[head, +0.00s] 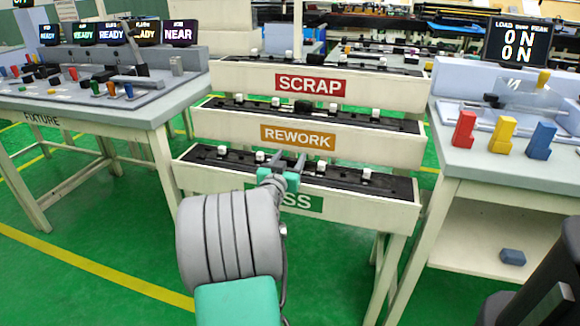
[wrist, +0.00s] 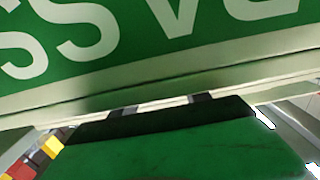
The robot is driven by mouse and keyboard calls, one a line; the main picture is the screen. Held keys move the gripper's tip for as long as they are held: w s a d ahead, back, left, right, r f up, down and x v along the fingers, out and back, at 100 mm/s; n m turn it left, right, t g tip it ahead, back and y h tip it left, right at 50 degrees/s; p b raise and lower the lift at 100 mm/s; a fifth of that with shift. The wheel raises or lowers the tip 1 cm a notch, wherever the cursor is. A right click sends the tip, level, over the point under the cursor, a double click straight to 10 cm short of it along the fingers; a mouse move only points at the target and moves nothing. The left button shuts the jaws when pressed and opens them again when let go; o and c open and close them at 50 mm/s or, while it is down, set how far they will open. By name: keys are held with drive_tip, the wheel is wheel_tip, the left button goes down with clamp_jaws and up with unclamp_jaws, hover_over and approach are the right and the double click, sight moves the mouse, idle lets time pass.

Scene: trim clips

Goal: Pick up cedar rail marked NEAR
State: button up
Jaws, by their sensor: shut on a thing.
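In the wrist view the gripper (wrist: 163,105) is close to the green label with white letters (wrist: 180,18). The word NEAR shows on a display (head: 178,34) above the left bench. I cannot identify a cedar rail marked NEAR in either view.
The SCRAP tray (head: 235,78) and REWORK tray (head: 218,122) rise behind the lowest tray, with white clips along them. The FIXTURE bench (head: 85,113) stands left. The right bench (head: 520,175) holds red, yellow and blue blocks. Green floor is open at front left.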

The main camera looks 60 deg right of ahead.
clamp_jaws()
drive_tip(key=shift+r, duration=0.1)
